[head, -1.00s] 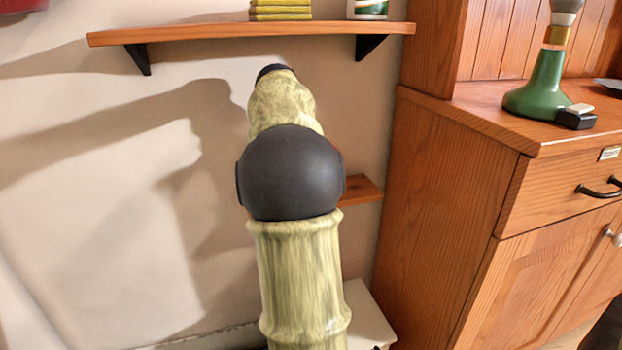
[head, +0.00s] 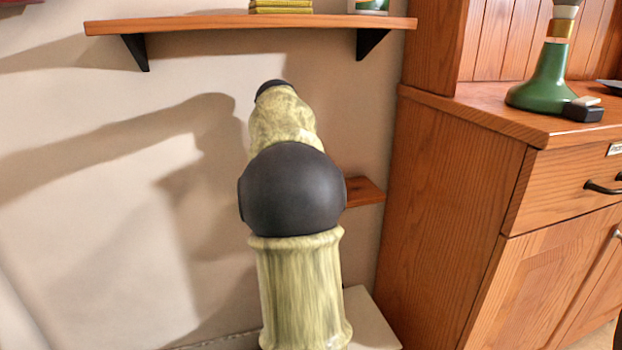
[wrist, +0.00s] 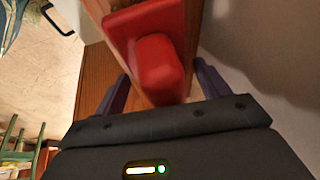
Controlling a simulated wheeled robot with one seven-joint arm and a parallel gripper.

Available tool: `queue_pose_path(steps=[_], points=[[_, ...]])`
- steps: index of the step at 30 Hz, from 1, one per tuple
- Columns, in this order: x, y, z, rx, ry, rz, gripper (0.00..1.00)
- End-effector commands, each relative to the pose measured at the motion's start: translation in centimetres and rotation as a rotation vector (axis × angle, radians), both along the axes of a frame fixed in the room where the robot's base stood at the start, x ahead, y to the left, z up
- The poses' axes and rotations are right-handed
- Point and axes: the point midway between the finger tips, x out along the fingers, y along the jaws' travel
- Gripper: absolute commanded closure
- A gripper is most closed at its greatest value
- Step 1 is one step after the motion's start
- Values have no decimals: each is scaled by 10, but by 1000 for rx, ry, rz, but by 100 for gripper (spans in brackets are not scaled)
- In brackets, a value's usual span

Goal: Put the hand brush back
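In the wrist view a red thing (wrist: 160,65) with a wide flat part and a rounded block lies on a narrow wooden board. It may be the hand brush, but no bristles show, so I cannot tell for sure. My gripper (wrist: 163,90) is open, its two dark fingers standing apart on either side of the red block's near end. I see gaps beside the block; whether a finger touches the board is unclear. In the head view my arm hides the gripper and the red thing.
A small low wooden shelf (head: 364,191) sticks out behind my arm. A longer bracketed shelf (head: 230,27) is above. A wooden cabinet (head: 450,190) stands close on the right, with a green bottle-shaped object (head: 543,82) on top. The wall at left is bare.

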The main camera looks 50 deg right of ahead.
Motion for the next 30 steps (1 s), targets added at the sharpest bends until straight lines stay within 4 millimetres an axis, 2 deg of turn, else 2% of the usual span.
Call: queue_pose_path(steps=[13, 15, 30], points=[[0, 0, -5, -1, -2, 1, 26], [1, 3, 8, 0, 0, 1, 26], [3, 18, 55, 0, 0, 1, 26]])
